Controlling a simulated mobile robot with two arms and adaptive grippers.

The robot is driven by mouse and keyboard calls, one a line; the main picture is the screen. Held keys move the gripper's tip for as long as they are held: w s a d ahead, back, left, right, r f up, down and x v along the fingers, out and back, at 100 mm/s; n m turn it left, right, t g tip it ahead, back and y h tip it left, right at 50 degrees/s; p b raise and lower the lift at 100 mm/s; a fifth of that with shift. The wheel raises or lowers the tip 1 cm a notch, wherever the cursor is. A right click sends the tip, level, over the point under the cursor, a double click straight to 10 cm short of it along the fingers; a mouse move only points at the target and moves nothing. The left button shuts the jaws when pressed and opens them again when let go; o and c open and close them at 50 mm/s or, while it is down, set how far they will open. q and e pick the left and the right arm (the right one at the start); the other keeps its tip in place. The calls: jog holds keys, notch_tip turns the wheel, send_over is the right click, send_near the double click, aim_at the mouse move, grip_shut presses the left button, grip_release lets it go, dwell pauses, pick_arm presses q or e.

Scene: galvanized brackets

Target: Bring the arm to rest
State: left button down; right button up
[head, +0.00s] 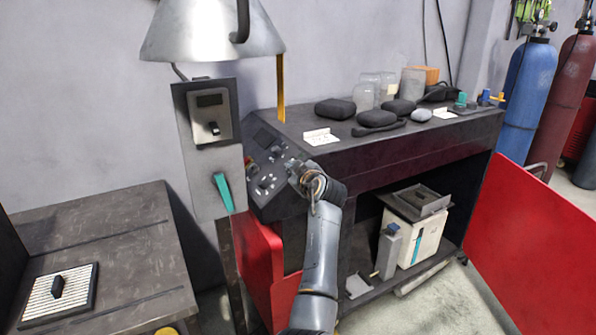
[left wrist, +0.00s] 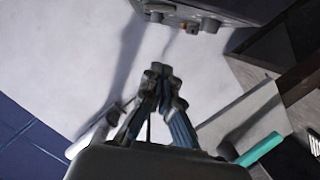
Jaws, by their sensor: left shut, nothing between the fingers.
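My left arm reaches up from the bottom of the head view. Its gripper (head: 304,172) is in front of the sloped control panel (head: 268,172) at the left end of the dark workbench. In the left wrist view the fingers of my left gripper (left wrist: 161,72) come together at their tips, with nothing held between them. I cannot tell from the head view whether the gripper touches the panel. My right gripper does not show in either view.
A grey post-mounted box (head: 207,113) with a teal handle (head: 223,192) stands left of the arm. The bench top (head: 380,150) holds black pouches, jars and cards. A red panel (head: 530,240) stands at right. A dark table (head: 120,240) is at left. Gas cylinders (head: 525,100) stand behind.

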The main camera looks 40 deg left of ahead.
pick_arm(q)
jog(key=shift+w+a+f, duration=0.1)
jog(key=shift+a+f, duration=0.1)
jog(key=shift+d, duration=0.1)
